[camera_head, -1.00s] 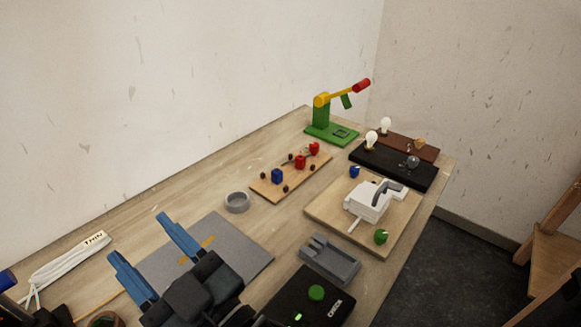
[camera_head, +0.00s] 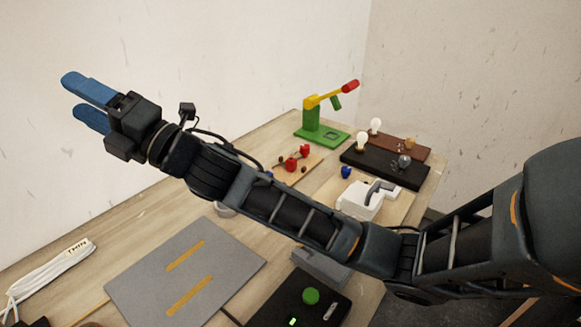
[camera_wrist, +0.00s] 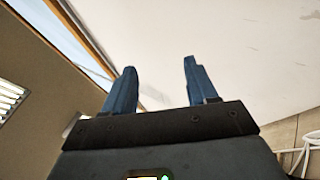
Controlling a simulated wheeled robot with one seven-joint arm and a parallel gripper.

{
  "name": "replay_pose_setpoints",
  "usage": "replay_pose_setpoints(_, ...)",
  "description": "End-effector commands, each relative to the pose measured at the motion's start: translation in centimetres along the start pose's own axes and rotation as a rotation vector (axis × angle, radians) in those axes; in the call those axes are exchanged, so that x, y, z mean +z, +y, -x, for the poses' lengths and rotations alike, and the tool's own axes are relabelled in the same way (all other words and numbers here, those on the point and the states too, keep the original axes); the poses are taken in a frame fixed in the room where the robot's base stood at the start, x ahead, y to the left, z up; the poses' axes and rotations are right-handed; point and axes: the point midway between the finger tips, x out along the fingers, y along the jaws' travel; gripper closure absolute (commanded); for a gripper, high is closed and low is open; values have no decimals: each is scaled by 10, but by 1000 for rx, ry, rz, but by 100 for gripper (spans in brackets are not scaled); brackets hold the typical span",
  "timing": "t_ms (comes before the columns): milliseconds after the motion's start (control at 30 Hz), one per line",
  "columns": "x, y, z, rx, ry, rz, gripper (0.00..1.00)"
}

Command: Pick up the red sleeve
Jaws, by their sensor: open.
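Two small red pieces sit on the wooden pegboard in the head view: a nearer red piece (camera_head: 291,165) and a farther red piece (camera_head: 305,151). I cannot tell which of them is the sleeve. My gripper (camera_head: 78,96) is raised at the upper left, in front of the white wall, far from the red pieces. Its two blue fingers are apart with nothing between them; the wrist view shows them too (camera_wrist: 159,68). My arm crosses the picture and hides the near part of the pegboard (camera_head: 313,163).
A black bulb board (camera_head: 385,168) and a white device (camera_head: 367,200) are at the right. A grey mat (camera_head: 185,270) and white cable bundle (camera_head: 50,268) lie at the left; a black box (camera_head: 295,305) is in front.

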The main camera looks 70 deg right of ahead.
Motion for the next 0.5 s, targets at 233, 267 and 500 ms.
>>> replay_pose_setpoints(233, 67, -76, 59, -224, 116, 444, 43)
replay_pose_setpoints(267, 76, -86, 70, -256, 132, 494, 43)
replay_pose_setpoints(500, 166, -152, 195, -551, 275, 872, 43)
